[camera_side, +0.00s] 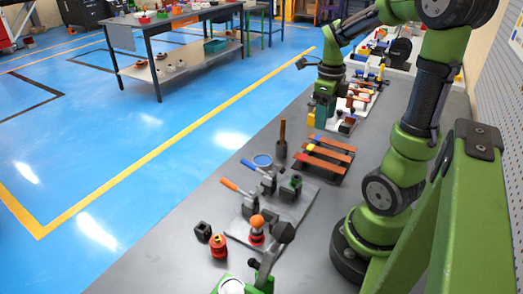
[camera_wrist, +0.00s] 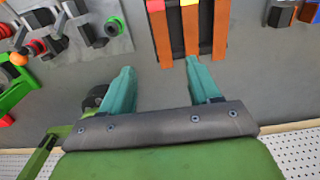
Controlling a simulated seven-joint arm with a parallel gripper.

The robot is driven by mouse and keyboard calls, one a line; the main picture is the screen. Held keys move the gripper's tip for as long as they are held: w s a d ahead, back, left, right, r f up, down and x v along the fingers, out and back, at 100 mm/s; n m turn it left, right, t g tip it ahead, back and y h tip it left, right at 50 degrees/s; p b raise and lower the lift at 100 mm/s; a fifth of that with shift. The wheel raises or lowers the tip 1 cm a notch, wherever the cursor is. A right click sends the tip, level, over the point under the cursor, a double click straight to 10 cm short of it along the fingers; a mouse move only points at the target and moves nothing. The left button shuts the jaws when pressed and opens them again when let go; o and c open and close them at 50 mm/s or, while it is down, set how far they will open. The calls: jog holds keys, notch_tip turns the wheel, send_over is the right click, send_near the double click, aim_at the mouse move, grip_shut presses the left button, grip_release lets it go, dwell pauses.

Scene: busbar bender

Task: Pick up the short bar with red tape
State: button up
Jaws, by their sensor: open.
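Three copper-coloured bars lie side by side on a dark rack (camera_side: 306,171). In the wrist view the left bar (camera_wrist: 160,38) has a red-pink tape band (camera_wrist: 155,5), and the middle bar (camera_wrist: 190,35) has a yellow one. The right bar (camera_wrist: 221,35) shows no tape, as its far part is cut off. Full lengths are hidden there. My gripper (camera_wrist: 159,66) is open and empty, its teal fingers spread either side of the left bar's near end. In the side view my gripper hangs beyond the rack, and its fingertips are hard to make out.
A bender plate (camera_side: 240,232) with levers and an orange knob (camera_wrist: 18,59) is beside the rack. More tools and parts crowd the far bench.

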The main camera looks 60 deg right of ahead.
aim_at(319, 162)
notch_tip(319, 162, down, 14)
jog(key=shift+s+d, duration=0.1)
jog(key=shift+s, duration=0.05)
grip_shut()
dwell(0.6)
